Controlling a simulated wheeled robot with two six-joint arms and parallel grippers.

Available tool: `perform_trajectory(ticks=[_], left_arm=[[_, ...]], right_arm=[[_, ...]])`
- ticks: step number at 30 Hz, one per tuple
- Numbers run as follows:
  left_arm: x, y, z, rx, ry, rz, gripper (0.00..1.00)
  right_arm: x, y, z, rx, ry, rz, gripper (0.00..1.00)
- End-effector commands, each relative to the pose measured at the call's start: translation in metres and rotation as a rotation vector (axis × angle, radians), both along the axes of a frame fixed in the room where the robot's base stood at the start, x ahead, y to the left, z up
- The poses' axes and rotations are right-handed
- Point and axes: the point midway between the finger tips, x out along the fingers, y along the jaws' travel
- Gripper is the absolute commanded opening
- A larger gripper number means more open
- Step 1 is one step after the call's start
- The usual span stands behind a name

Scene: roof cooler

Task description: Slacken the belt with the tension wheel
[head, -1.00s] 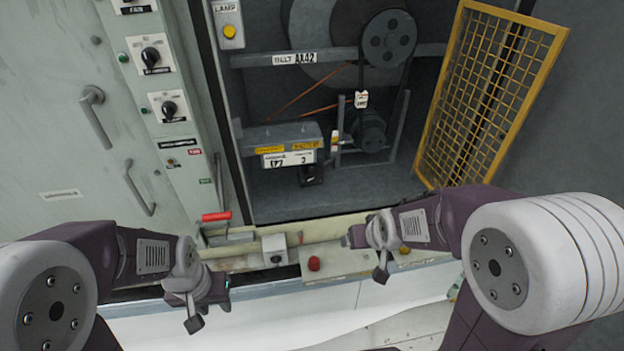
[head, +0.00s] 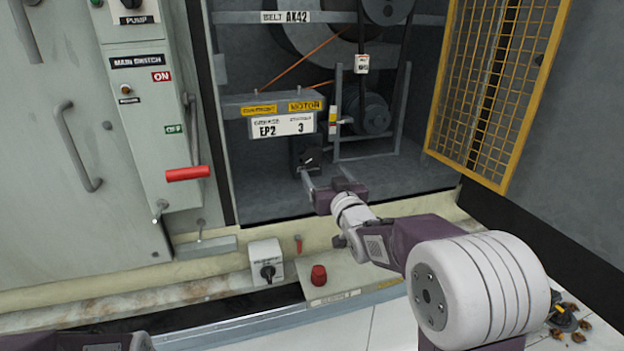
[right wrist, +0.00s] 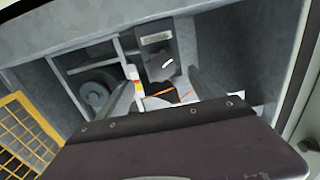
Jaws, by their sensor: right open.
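A dark belt (head: 403,75) runs down from the upper pulley (head: 388,8) to the motor pulley (head: 376,113) inside the open cabinet. A black knob (head: 307,155) with a white mark sits below the grey box labelled EP2 3 (head: 283,125); I cannot tell for certain that it is the tension wheel. The knob also shows in the right wrist view (right wrist: 162,66). My right gripper (head: 326,173) is open and empty, just in front of and below the knob, its fingers pointing into the cabinet. My left gripper is out of view; only part of its arm shows at bottom left.
A yellow mesh door (head: 497,85) stands open at the right. A red switch handle (head: 187,173) juts out at the left. A grey switch box (head: 266,262) and a red button (head: 318,275) sit on the sill below. The cabinet floor right of the gripper is clear.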

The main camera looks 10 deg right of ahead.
Motion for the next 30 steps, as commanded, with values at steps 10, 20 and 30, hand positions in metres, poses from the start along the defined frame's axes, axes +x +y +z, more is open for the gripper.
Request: perform_trajectory(ticks=[10, 20, 30], left_arm=[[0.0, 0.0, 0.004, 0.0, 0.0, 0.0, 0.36], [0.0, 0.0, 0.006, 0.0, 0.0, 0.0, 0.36], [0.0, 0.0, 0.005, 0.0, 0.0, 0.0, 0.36]], right_arm=[[0.051, 0.002, 0.001, 0.0, 0.002, 0.001, 0.77], [0.09, 0.004, 0.002, 0.0, 0.002, 0.001, 0.77], [0.09, 0.003, 0.002, 0.0, 0.002, 0.0, 0.46]])
